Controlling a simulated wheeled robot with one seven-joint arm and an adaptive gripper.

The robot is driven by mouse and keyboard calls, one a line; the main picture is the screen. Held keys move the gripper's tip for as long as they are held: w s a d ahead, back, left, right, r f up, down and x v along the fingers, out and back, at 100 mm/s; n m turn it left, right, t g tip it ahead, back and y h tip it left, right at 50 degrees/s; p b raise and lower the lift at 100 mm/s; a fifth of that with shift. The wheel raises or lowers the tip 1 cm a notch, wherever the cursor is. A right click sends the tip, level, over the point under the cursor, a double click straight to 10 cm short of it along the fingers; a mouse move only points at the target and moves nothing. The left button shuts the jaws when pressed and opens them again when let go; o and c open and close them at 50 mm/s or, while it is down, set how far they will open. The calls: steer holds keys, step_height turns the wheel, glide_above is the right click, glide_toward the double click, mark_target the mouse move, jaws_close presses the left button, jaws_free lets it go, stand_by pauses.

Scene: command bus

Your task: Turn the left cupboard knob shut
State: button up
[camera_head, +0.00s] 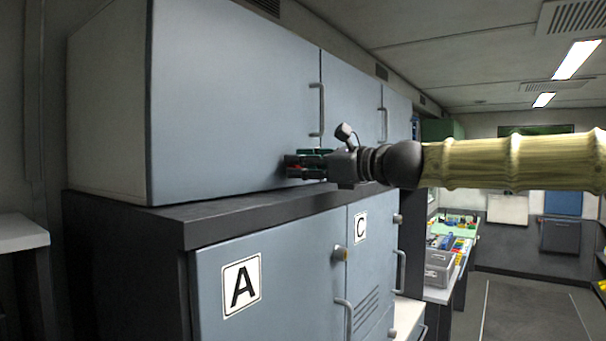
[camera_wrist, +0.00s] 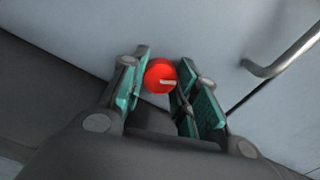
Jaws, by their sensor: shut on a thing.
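My gripper (camera_head: 291,166) is at that spot in the head view. Its green-padded fingers stand on either side of the knob in the wrist view (camera_wrist: 158,88), shut on it. In the head view my fingers cover the knob. The door lies flush, and its bar handle (camera_head: 318,110) is above my gripper; it also shows in the wrist view (camera_wrist: 262,70).
A dark ledge (camera_head: 190,212) runs below the upper cupboards. Lower door A (camera_head: 222,240) has a grey knob (camera_head: 340,254) and a handle. Another upper handle (camera_head: 384,113) is farther right. A bench (camera_head: 441,293) with bins stands at right; the floor beyond is clear.

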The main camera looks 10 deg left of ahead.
steer(key=n+b, duration=0.1)
steer(key=n, duration=0.1)
steer(key=n+b, duration=0.4)
steer(key=shift+f, duration=0.25)
steer(key=n+b, duration=0.3)
steer(key=shift+n, duration=0.4)
steer(key=shift+r+n+b, duration=0.15)
steer(key=shift+n+b, duration=0.9)
steer(key=shift+n, duration=0.45)
steer(key=o, duration=1)
steer(key=shift+d, duration=0.15)
steer(key=v, duration=1.1)
steer(key=shift+s+d, duration=0.2)
steer(key=shift+d, duration=0.15)
